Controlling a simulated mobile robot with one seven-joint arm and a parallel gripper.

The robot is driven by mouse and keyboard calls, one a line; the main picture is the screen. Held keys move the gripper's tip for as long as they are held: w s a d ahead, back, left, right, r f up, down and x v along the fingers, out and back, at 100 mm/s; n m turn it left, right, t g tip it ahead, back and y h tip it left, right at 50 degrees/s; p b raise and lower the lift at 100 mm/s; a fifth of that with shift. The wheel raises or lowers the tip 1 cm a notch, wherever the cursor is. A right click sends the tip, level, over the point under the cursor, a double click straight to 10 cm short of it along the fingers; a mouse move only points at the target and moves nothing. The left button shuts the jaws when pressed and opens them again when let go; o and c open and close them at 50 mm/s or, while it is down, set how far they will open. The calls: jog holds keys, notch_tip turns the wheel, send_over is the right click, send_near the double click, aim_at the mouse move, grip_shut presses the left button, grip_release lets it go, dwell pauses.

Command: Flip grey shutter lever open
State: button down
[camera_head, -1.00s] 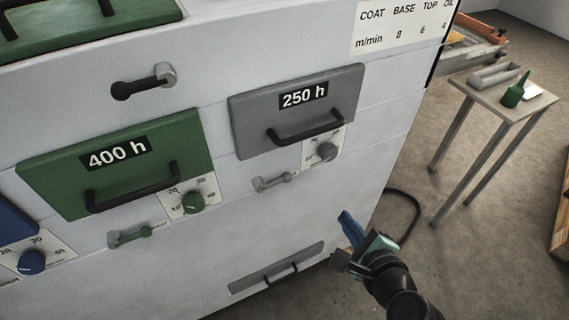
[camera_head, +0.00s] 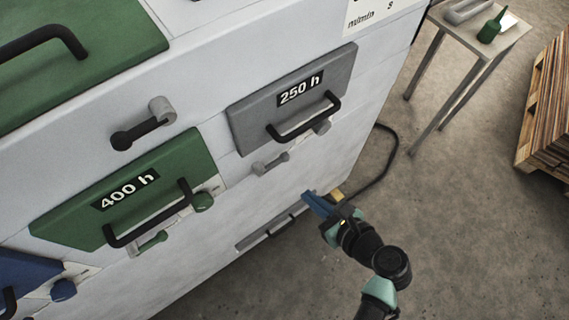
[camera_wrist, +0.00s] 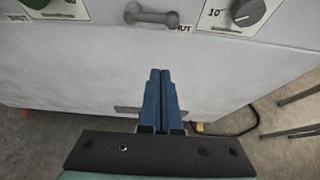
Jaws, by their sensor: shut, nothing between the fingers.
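The grey shutter lever (camera_head: 270,164) is a small grey handle on the white cabinet face, below the grey 250 h panel. In the wrist view the lever (camera_wrist: 152,17) lies roughly level at the top, with the letters "UT" showing beside its right end. My gripper (camera_head: 307,197) is below and to the right of the lever in the head view, apart from it. In the wrist view my gripper (camera_wrist: 160,76) has its blue fingers pressed together and empty, pointing toward the cabinet below the lever.
The grey 250 h panel (camera_head: 291,97) with its black handle sits above the lever. A grey dial (camera_wrist: 247,12) is to the lever's right. The green 400 h panel (camera_head: 128,190) is at left. A low grey panel (camera_head: 262,232) is below. A small table (camera_head: 481,42) stands at right.

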aim_at(272, 163)
jog(key=x, duration=1)
jog(key=shift+w+a+r+p, duration=0.15)
jog(key=shift+r+p, duration=0.25)
jog(key=shift+r, duration=0.6)
jog(key=shift+w+a+r+p, duration=0.15)
jog(key=shift+r+p, duration=0.25)
jog(key=shift+r, duration=0.6)
jog(key=shift+d+r, duration=0.1)
